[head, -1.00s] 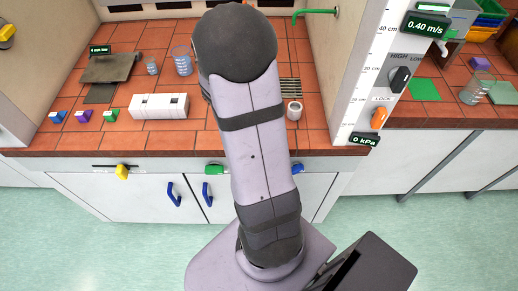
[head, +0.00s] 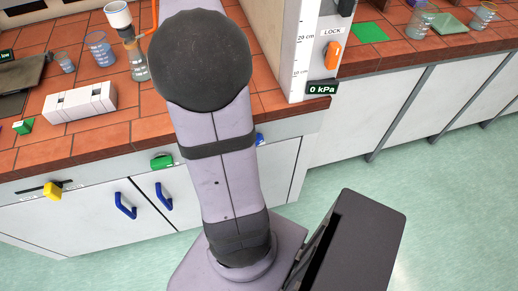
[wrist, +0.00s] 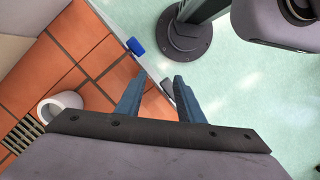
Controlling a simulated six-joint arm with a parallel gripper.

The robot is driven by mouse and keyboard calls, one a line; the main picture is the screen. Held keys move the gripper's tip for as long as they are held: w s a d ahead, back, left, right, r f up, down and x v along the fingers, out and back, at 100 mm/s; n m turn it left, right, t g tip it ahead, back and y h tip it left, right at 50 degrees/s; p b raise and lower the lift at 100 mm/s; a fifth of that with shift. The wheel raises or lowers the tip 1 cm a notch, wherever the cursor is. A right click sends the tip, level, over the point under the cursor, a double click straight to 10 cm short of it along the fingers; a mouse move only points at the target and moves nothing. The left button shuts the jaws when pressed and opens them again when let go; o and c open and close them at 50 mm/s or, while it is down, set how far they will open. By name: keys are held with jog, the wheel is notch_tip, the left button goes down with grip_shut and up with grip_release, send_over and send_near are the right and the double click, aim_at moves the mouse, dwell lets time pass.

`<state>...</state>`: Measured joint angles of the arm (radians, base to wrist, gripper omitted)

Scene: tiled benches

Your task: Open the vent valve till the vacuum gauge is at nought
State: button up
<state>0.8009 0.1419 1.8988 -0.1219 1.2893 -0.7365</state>
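The gauge plate (head: 322,87) at the foot of the white scaled panel reads 0 kPa in the head view. No valve is labelled as the vent valve. A green knob (head: 161,161) and a partly hidden blue knob (head: 260,138) are on the bench front. A blue knob (wrist: 135,46) shows beyond my fingers in the wrist view. My gripper (wrist: 160,77) is open and empty, its two blue fingers apart over the bench's front edge. It touches no knob that I can see. In the head view my arm hides the gripper.
A flask (head: 138,68) with a white funnel (head: 118,14) and orange tube stands beside beakers (head: 99,48) and a white block (head: 80,103). An orange lock handle (head: 332,56) is on the panel. A white cup (wrist: 61,104) is near a drain grille.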

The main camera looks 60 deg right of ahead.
jog(key=s+f+m+t+y+b, duration=0.1)
jog(key=m+y+b, duration=0.1)
jog(key=b, duration=0.3)
jog(key=m+t+b, duration=0.9)
jog(key=t+b, duration=0.2)
jog(key=b, duration=1.5)
send_near(263, 140)
jog(key=x, duration=0.4)
jog(key=shift+b+x, duration=2.4)
jog(key=shift+x, duration=1.4)
jog(key=shift+r, duration=0.15)
grip_shut()
